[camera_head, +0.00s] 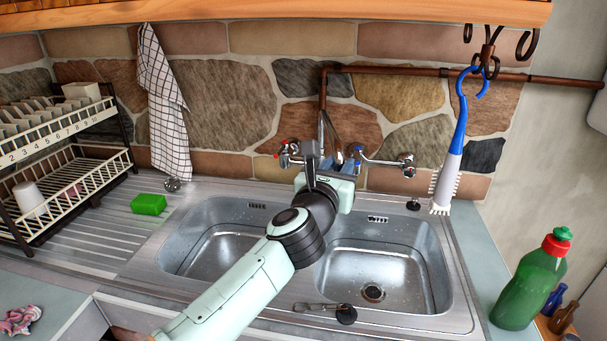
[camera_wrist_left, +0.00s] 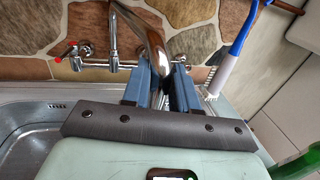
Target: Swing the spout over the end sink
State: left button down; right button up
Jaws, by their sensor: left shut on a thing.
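The chrome spout (camera_wrist_left: 155,45) curves down from the wall tap in the left wrist view. My left gripper (camera_wrist_left: 164,78) has its blue fingers on either side of the spout's lower end and is shut on it. In the head view my left gripper (camera_head: 340,162) is at the tap, above the back of the divider between two steel basins. There the wrist and fingers hide much of the spout. The left basin (camera_head: 200,258) is partly covered by my arm. The right basin (camera_head: 400,262) shows its drain. My right gripper is not in view.
The tap's left handle (camera_head: 285,157) and right handle (camera_head: 405,165) flank the gripper. A blue-and-white brush (camera_head: 450,165) hangs at the right. A dish rack (camera_head: 70,185), green sponge (camera_head: 149,204) and green bottle (camera_head: 528,285) stand around the sink.

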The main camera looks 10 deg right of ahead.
pick_arm(q)
jog(key=w+d+n+t+y+p, duration=0.1)
jog(key=w+d+n+y+p, duration=0.1)
jog(key=d+p, duration=0.7)
jog(key=shift+w+d+n+t+y, duration=0.25)
jog(key=shift+d+n+t+y, duration=0.25)
jog(key=shift+d+y, duration=0.95)
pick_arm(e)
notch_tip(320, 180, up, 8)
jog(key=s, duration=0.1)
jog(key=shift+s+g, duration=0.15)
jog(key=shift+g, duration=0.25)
pick_arm(q)
jog(key=shift+d, duration=0.1)
jog(key=c, duration=1.1)
grip_release()
jog(key=shift+o, duration=0.3)
jog(key=shift+w, duration=0.1)
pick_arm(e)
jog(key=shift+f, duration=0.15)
